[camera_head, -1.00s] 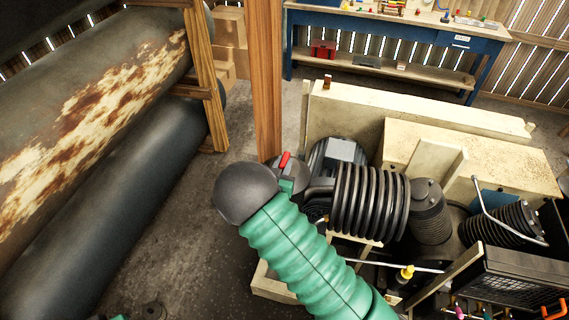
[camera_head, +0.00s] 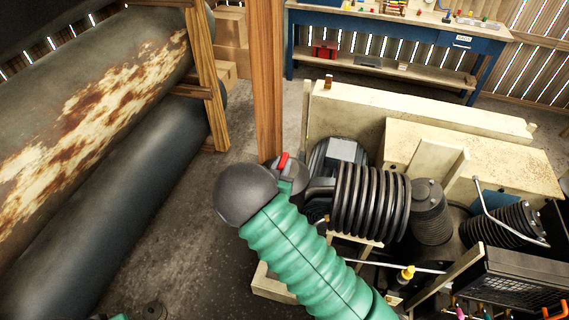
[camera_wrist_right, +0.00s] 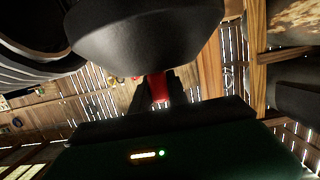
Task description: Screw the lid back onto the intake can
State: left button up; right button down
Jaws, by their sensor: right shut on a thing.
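My right gripper (camera_head: 286,178) is at the left end of the black ribbed can (camera_head: 370,203), mostly hidden behind my own dark wrist. In the right wrist view the fingers (camera_wrist_right: 157,92) are shut on a red piece (camera_wrist_right: 158,86). The red piece (camera_head: 283,161) also shows in the head view. A large dark rounded part (camera_wrist_right: 150,30) fills the top of the wrist view beside the fingers. It looks like the lid, but its link to the red piece is hidden. I cannot tell whether the lid touches the can.
A wooden post (camera_head: 267,80) stands just behind the gripper. Pale casings (camera_head: 470,155), a second ribbed cylinder (camera_head: 500,224) and a black finned block (camera_head: 515,275) crowd the right. A rusty tank (camera_head: 90,120) lies left. The floor (camera_head: 200,220) between is clear.

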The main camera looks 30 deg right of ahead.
jog(key=shift+d+f, duration=0.1)
dwell(0.3)
jog(key=shift+f+b, duration=0.45)
jog(key=shift+f+b, duration=0.45)
jog(key=shift+f, duration=0.1)
jog(key=c, duration=1.2)
grip_release()
jog(key=shift+r, duration=0.1)
jog(key=b+v, duration=0.2)
jog(key=v, duration=1)
jog(key=shift+a, duration=0.25)
jog(key=shift+w+d, duration=0.1)
jog(key=shift+d, duration=0.05)
